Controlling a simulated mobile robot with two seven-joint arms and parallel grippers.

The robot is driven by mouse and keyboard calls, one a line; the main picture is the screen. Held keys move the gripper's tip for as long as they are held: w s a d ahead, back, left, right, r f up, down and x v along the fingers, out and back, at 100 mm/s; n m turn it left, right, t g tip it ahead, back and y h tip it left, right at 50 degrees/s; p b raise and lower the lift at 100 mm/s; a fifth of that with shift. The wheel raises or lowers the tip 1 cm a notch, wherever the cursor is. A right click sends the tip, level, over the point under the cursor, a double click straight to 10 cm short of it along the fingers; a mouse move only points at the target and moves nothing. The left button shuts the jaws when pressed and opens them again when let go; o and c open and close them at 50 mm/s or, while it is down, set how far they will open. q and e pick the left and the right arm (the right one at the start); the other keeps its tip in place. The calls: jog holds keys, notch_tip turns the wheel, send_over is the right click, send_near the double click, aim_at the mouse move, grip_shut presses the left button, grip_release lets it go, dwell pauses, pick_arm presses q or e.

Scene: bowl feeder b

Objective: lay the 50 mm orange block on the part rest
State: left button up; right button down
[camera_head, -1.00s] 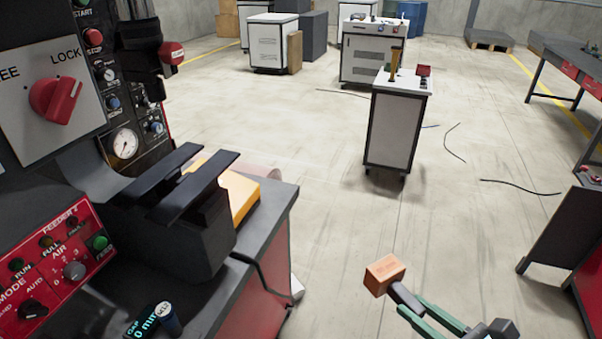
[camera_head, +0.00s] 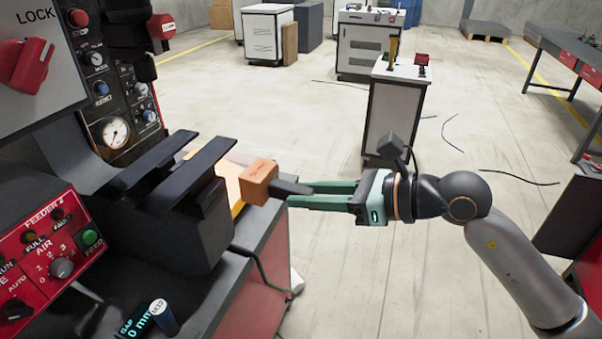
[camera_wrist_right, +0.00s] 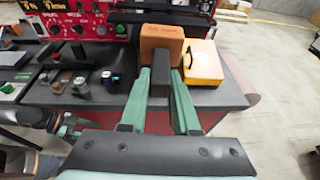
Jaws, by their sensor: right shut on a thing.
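The orange block (camera_head: 259,181) is at the fingertips of my right gripper (camera_head: 290,189), which is shut on it. The block is held in the air at the right end of the bench, and it also shows in the right wrist view (camera_wrist_right: 161,43). Two dark parallel bars on a dark body (camera_head: 182,175), which look like the part rest, stand just left of the block in the head view. I cannot tell the gap between block and bars. A green and dark part low left in the right wrist view looks like my left gripper (camera_wrist_right: 70,128); its fingers are unclear.
A yellow box (camera_wrist_right: 203,62) lies on the bench beside the block, partly hidden in the head view. The red feeder panel (camera_head: 50,250) and a small cylinder (camera_head: 162,315) are at the left.

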aim_at(254, 167)
jog(key=shift+w+a+r+n+g, duration=0.2)
jog(key=shift+w+a+r, duration=0.1)
jog(key=shift+r, duration=0.35)
jog(key=shift+w+a+r+n+g, duration=0.1)
jog(key=shift+w+a+r+g, duration=0.15)
jog(key=shift+r, duration=0.35)
jog(key=shift+w+a+r+b, duration=0.1)
jog(key=shift+w+r+b, duration=0.2)
jog(key=shift+r, duration=0.4)
jog(key=shift+s, duration=0.1)
jog(key=shift+w+a+p, duration=0.1)
jog(key=shift+w+a, duration=0.35)
jog(key=shift+a, duration=0.8)
jog(key=shift+w+a+p, duration=0.1)
jog(key=shift+w+a, duration=0.35)
jog(key=shift+a, duration=0.75)
jog(key=shift+w+a+p, duration=0.1)
jog(key=shift+w+a, duration=0.35)
jog(key=shift+a, duration=0.8)
jog(key=w+a, duration=0.3)
jog(key=a, duration=0.5)
jog(key=shift+a, duration=0.2)
